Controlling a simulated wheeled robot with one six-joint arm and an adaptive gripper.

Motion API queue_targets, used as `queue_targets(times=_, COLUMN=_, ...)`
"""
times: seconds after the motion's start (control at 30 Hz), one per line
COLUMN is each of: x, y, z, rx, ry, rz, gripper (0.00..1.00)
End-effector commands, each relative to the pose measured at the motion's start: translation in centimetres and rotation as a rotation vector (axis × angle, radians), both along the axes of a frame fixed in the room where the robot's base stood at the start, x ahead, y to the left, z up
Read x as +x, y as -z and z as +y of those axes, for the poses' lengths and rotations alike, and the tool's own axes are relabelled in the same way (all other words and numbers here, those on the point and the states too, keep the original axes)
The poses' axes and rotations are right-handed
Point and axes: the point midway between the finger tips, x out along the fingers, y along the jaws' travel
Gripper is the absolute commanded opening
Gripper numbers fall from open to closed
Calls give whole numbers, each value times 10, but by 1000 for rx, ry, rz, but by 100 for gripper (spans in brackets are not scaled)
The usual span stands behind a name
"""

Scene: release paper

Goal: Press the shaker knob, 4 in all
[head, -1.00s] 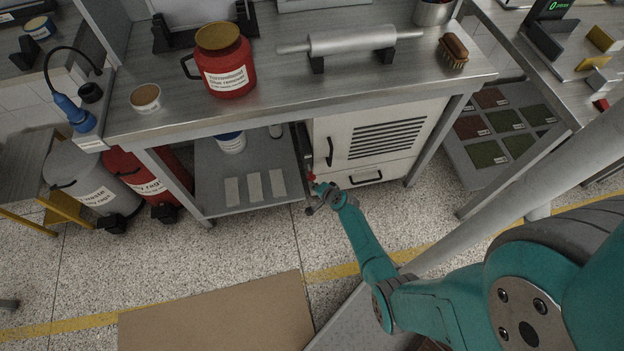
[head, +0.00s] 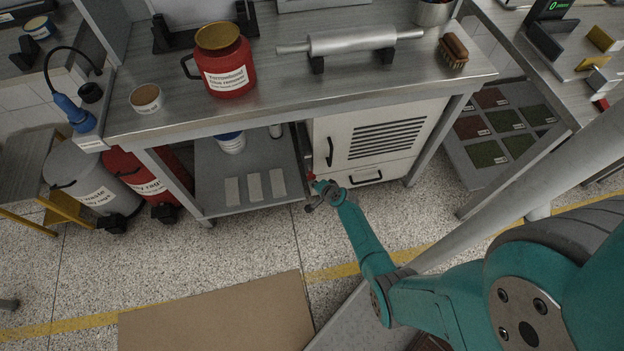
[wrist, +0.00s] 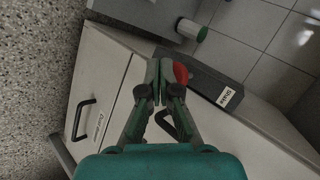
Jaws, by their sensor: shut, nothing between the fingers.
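The red shaker knob (wrist: 181,73) shows in the wrist view on a dark box (wrist: 215,85) with a white "Shaker" label. The box is fixed along the side of a pale cabinet. My gripper (wrist: 157,84) is shut and empty, its fingertips just left of the knob; I cannot tell whether they touch it. In the head view my gripper (head: 313,204) is low at the cabinet's left front edge, beside the small red knob (head: 311,177). Most of the shaker box is hidden there.
The pale cabinet (head: 338,137) with black handles stands under a metal workbench (head: 300,84). A lower shelf (head: 215,178) with light strips lies to its left. Red and grey waste bins stand further left. The speckled floor in front is mostly clear, with a brown mat (head: 220,318).

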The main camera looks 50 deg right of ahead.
Motion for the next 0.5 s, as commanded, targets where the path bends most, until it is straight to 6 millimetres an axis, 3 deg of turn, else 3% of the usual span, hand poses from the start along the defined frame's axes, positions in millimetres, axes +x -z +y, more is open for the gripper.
queue_targets(times=0.5, x=5, y=0, z=-4, rx=-1, ry=1, rz=-1, gripper=0)
